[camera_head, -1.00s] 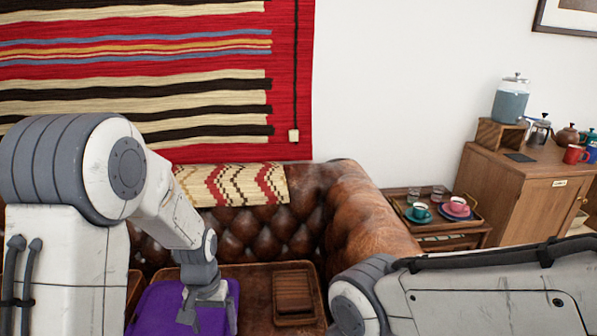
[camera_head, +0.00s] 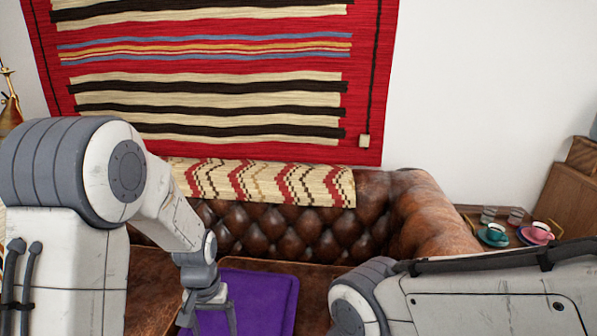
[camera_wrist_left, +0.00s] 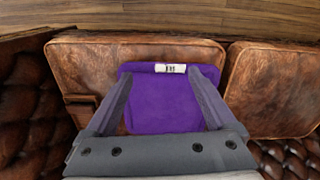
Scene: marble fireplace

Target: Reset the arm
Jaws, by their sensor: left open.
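My left gripper (camera_head: 208,312) hangs from the bent left arm in the head view, above the brown leather sofa. In the left wrist view the gripper (camera_wrist_left: 164,98) has its two fingers spread apart with nothing between them. A flat purple item (camera_wrist_left: 160,112) with a white label lies on the sofa seat below it. The purple item (camera_head: 265,300) also shows beside the gripper in the head view, partly cut off by the lower edge. My right arm comes in from the lower right; its gripper is outside the frame.
The tufted sofa back (camera_head: 290,228) carries a patterned cloth (camera_head: 265,183). A striped rug (camera_head: 210,75) hangs on the wall. A tray with cups (camera_head: 515,233) stands right of the sofa, beside a wooden cabinet (camera_head: 570,205). The sofa seat (camera_wrist_left: 265,95) is bare around the purple item.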

